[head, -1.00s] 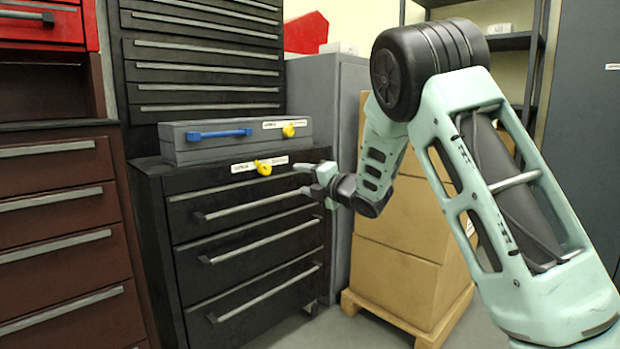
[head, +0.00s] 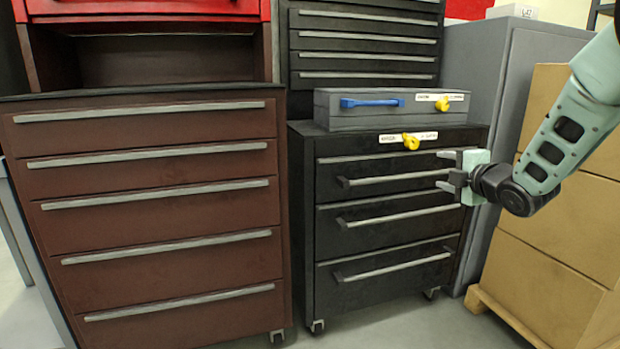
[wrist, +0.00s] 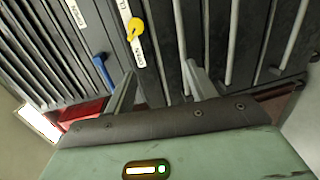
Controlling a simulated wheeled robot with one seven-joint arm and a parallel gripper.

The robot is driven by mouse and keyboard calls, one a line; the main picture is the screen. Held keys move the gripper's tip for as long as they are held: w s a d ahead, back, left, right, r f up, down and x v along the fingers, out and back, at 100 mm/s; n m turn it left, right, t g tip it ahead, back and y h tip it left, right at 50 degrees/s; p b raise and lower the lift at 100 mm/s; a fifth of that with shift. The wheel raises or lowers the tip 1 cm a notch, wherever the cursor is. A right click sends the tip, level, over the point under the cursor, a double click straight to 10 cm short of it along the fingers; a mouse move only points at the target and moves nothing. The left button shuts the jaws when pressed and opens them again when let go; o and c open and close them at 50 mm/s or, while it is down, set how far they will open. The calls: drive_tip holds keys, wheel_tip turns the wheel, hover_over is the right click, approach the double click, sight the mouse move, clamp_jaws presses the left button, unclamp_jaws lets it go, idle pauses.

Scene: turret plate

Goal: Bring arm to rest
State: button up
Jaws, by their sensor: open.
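My gripper (head: 447,171) is open and empty in the head view, its fingers pointing left in front of the black drawer cabinet (head: 330,230). My mint-green forearm comes in from the right edge. In the wrist view the two fingers (wrist: 160,88) are spread apart, with drawer handles and a yellow knob (wrist: 134,28) beyond them. I cannot tell how far the fingertips are from the drawer fronts.
A grey case (head: 385,117) with a blue handle (head: 371,102) lies on the black cabinet. A brown drawer cabinet (head: 150,160) stands at left. Cardboard boxes (head: 555,220) on a pallet stand at right. Some floor (head: 400,322) shows in front.

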drive_tip(key=s+a+f+m+g, duration=0.3)
drive_tip(key=s+a+m+g, duration=0.1)
drive_tip(key=s+a, duration=0.4)
drive_tip(key=s+a+f+m+g, duration=0.3)
drive_tip(key=s+a+f+m, duration=0.1)
drive_tip(key=s+a, duration=0.35)
drive_tip(key=s+a+f+m+g+h, duration=0.1)
drive_tip(key=s+a+m+g, duration=0.15)
drive_tip(key=s, duration=0.65)
drive_tip(key=s+a+f+m+g, duration=0.1)
drive_tip(key=s+g, duration=0.2)
drive_tip(key=s, duration=0.6)
drive_tip(key=s+a+f+m+g+h, duration=0.1)
drive_tip(key=s+a+g, duration=0.15)
drive_tip(key=s, duration=0.65)
wheel_tip(320, 180, up, 38)
drive_tip(key=s+g+p, duration=0.1)
drive_tip(key=p, duration=3.8)
drive_tip(key=shift+s+d+f, duration=0.15)
drive_tip(key=shift+s+d, duration=0.1)
drive_tip(key=shift+s, duration=0.1)
drive_tip(key=shift+m, duration=0.25)
